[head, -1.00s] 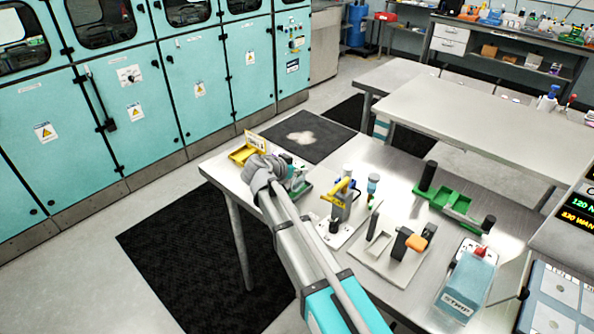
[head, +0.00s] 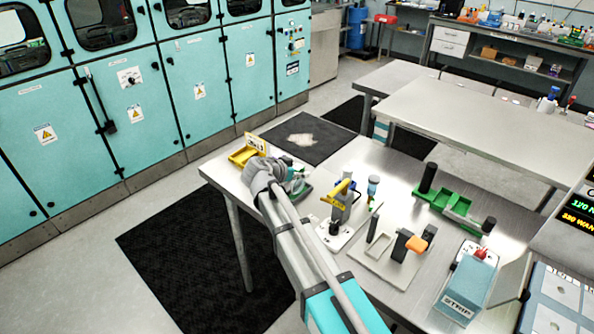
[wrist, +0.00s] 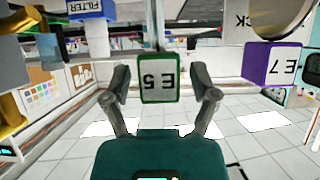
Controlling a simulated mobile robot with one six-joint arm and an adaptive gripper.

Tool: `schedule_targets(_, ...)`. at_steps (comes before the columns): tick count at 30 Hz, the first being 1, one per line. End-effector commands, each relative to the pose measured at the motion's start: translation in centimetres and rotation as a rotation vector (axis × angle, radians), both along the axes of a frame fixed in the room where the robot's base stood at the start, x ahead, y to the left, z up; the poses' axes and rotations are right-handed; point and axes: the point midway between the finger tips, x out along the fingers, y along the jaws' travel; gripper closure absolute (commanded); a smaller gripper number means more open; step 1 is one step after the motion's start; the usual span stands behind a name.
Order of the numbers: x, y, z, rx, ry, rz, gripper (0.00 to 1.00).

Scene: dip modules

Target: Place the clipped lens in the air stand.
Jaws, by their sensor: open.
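In the wrist view my gripper (wrist: 159,94) is open, one finger on each side of a white, green-edged tag marked E5 (wrist: 160,80). Gaps show between the tag and both fingers. A purple-edged tag marked E7 (wrist: 272,65) is at the right, below a large round grey disc (wrist: 276,16). All lettering appears upside down. I cannot tell which of these belongs to the clipped lens. In the head view my gripper (head: 296,180) is at the table's far left end, partly hidden by my wrist. I cannot identify the air stand with certainty.
A yellow tray (head: 243,156) is beyond my wrist. Right of my arm stand a yellow-topped fixture (head: 339,200), a grey plate with an orange-tipped post (head: 386,262), a green holder (head: 441,198) and a box marked STRIP (head: 466,288). A blue FILTER box (wrist: 88,8) is at upper left.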

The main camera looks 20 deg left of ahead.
Motion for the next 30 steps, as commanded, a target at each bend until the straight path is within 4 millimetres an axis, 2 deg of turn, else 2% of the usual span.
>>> schedule_targets(3, 0.0, 0.0, 0.4, 0.000, 0.000, 0.000, 0.24)
schedule_targets(8, -1.3, 0.5, 1.2, 0.000, 0.000, 0.001, 0.24)
schedule_targets(24, -7.9, 3.3, 5.2, 0.000, 0.000, 0.002, 0.24)
schedule_targets(30, -9.3, 3.9, 5.9, 0.000, 0.000, 0.001, 0.24)
